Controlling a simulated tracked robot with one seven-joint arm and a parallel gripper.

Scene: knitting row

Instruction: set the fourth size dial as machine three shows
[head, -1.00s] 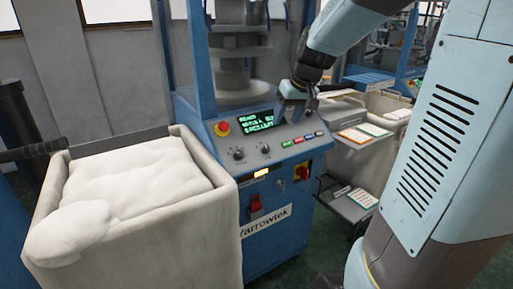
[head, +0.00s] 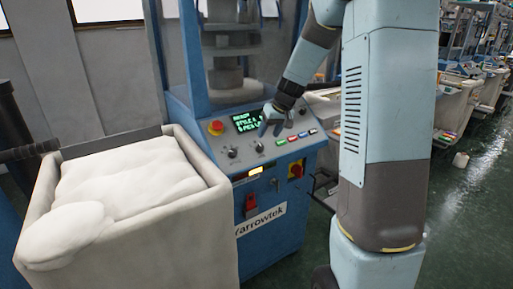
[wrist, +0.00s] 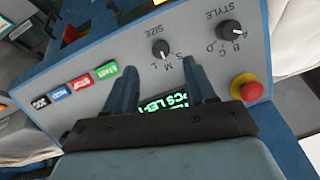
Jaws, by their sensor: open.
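The size dial (wrist: 160,48) is a small black knob marked SIZE with S, M and L on the sloped grey panel. Its pale pointer is on the letters' side; which letter it points at I cannot tell. It shows in the head view (head: 259,146) too. My gripper (wrist: 159,67) is open and empty, its blue fingers standing over the panel just short of the dial, apart from it. In the head view my gripper (head: 270,129) hangs above the dial. The green-lettered screen (head: 247,121) is partly hidden by my gripper. No machine number is legible.
The style dial (wrist: 231,29) and a red stop button (wrist: 246,87) sit on one side of the size dial, several coloured buttons (wrist: 75,86) on the other. A bin of white material (head: 130,221) stands left of the blue machine. More machines line the right.

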